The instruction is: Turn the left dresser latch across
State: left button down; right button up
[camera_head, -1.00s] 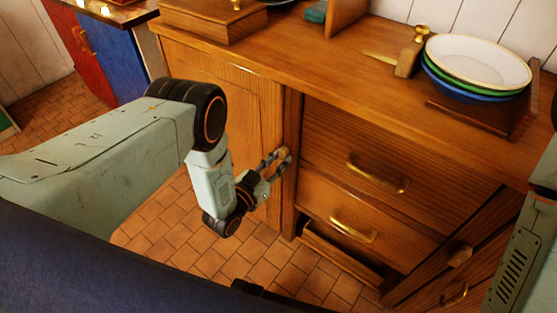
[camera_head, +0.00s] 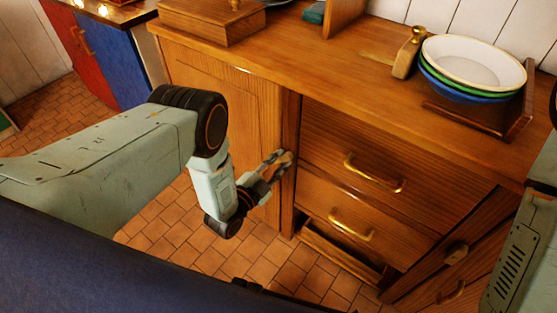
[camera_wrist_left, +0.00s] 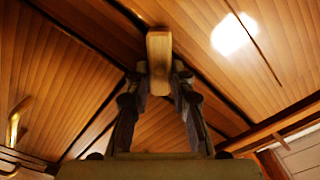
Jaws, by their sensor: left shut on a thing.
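The left dresser latch (camera_wrist_left: 159,52) is a small wooden bar that shows in the left wrist view between my fingertips. In the head view it is mostly hidden by my left gripper (camera_head: 282,160), at the post between the left door (camera_head: 228,110) and the drawers. In the wrist view my left gripper (camera_wrist_left: 159,82) is shut on the latch, one finger on each side. My right gripper is out of view.
The dresser top (camera_head: 310,75) holds a wooden box (camera_head: 208,22) and stacked bowls (camera_head: 470,65). Brass drawer handles (camera_head: 374,176) stick out right of my left gripper. Another wooden latch (camera_head: 457,254) sits at the lower right. Tiled floor (camera_head: 165,225) lies below.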

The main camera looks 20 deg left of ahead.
pick_arm(q)
jog(key=m, duration=0.4)
jog(key=shift+s+f, duration=0.1)
jog(key=shift+f, duration=0.05)
jog(key=shift+d+f+m+p, duration=0.15)
jog(key=shift+m+p, duration=0.15)
jog(key=shift+m, duration=1.8)
jog(key=c, duration=1.2)
grip_release()
jog(key=shift+o, duration=0.2)
jog(key=v, duration=1.2)
